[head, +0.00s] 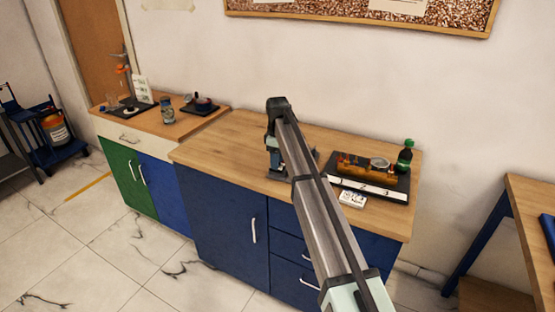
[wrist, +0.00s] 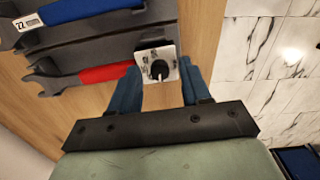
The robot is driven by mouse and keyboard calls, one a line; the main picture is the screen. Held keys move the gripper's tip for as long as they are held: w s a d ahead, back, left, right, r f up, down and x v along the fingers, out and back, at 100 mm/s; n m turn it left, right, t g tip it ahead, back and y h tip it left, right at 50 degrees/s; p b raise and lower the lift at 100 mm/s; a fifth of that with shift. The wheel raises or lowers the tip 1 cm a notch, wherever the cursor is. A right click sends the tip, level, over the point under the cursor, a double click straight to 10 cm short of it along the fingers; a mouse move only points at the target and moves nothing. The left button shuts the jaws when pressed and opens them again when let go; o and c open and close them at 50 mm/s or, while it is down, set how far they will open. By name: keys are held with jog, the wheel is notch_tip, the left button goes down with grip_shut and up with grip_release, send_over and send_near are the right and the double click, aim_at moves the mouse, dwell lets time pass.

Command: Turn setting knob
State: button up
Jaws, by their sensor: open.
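The setting knob (wrist: 160,70) is a small round black knob with a white pointer on a light square plate with markings. The plate is at the end of a dark grey rig (wrist: 95,50) in the wrist view. My gripper (wrist: 158,80) has two blue fingers, spread apart, one on each side of the knob in the picture. I cannot tell whether they touch it. In the head view my gripper (head: 275,168) is low over the middle counter. The knob cannot be made out there.
In the head view, a black tray (head: 400,188) with an orange-brown device and a green bottle (head: 405,155) stand to the right. Bare counter (head: 225,150) lies left of my gripper.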

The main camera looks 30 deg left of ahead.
jog(key=shift+r, duration=0.1)
notch_tip(320, 180, up, 14)
jog(key=shift+f, duration=0.2)
dwell(0.3)
jog(key=shift+f, duration=0.1)
dwell(0.4)
